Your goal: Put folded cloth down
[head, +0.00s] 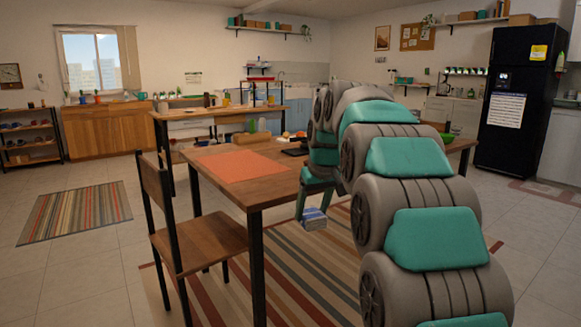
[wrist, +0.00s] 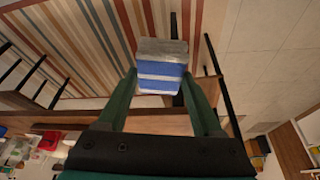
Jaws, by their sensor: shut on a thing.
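The folded cloth, with blue, white and grey stripes, is held between the fingers of my gripper (wrist: 162,92) in the wrist view. The folded cloth (wrist: 162,69) shows at the ends of the two green fingers, which touch it at both sides. In the head view, my gripper (head: 313,212) hangs beside the wooden table, below the level of its top. The folded cloth (head: 313,219) shows there as a small striped block above the floor rug. My arm hides part of the table (head: 225,164).
An orange mat (head: 238,168) lies on the table's left part. A wooden chair (head: 192,235) stands to the left of the table. A striped rug (head: 310,272) covers the floor beneath. A black fridge (head: 515,100) stands at the far right. The floor at the left is mostly clear.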

